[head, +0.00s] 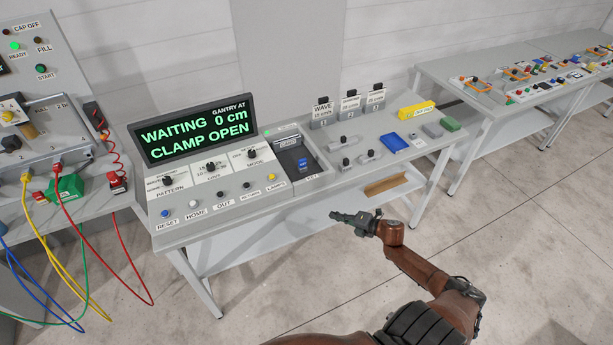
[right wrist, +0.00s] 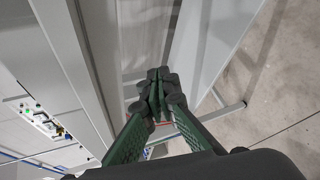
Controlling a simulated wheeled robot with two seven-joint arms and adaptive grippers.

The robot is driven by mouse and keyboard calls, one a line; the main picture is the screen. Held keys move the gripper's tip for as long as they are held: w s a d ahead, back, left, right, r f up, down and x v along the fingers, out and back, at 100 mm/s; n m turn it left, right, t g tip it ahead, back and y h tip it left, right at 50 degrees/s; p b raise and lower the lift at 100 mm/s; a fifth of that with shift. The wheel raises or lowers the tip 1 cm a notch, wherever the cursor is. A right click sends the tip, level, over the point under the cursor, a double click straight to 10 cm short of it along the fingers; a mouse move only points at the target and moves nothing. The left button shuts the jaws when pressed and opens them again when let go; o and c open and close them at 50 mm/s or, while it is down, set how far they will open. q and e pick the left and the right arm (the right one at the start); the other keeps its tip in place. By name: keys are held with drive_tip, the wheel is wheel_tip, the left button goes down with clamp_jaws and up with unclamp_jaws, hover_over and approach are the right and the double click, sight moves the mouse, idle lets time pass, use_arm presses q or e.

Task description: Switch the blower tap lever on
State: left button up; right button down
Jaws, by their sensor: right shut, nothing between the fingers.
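I cannot pick out a blower tap lever with certainty; the labels that might name it are too small to read. A dark recessed panel with a blue handle (head: 302,163) is on the grey console, right of the MODE knob. My right gripper (head: 335,215) is in front of the console's front edge, over the lower shelf and floor, apart from all controls. Its green fingers are shut and empty, and their tips meet in the right wrist view (right wrist: 158,78). My left gripper is not in view.
The console display (head: 196,129) reads WAITING, 0 cm, CLAMP OPEN. A left bench (head: 80,215) has cables hanging down. A yellow block (head: 416,109), a blue tray (head: 395,143) and several grey fixtures lie on the console's right. Another table (head: 480,85) stands farther right. The floor in front is clear.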

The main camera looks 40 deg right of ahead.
drive_tip(key=w+a+r+n+g+y+p, duration=0.1)
drive_tip(key=a+r+n+y, duration=0.1)
drive_tip(key=r+n, duration=0.35)
drive_tip(key=w+a+r+n+y, duration=0.1)
drive_tip(key=w+a+r+n, duration=0.15)
drive_tip(key=r, duration=0.65)
drive_tip(key=w+a+r+n+g+y+p, duration=0.1)
drive_tip(key=a+r+n+y, duration=0.15)
drive_tip(key=r, duration=0.45)
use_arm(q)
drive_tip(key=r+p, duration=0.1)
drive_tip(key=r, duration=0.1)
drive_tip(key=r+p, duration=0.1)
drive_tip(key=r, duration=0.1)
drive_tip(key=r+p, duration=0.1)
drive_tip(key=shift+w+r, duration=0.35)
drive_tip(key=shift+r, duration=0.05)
use_arm(e)
drive_tip(key=s+a+r+n+g, duration=0.3)
drive_tip(key=s+a+r+n, duration=0.1)
drive_tip(key=r+n, duration=0.3)
drive_tip(key=s+a+r+n+g, duration=0.4)
drive_tip(key=s+a+r+n, duration=0.1)
drive_tip(key=a+r+n, duration=0.2)
drive_tip(key=shift+r+n, duration=0.75)
drive_tip(key=shift+n, duration=0.1)
drive_tip(key=shift+d, duration=0.1)
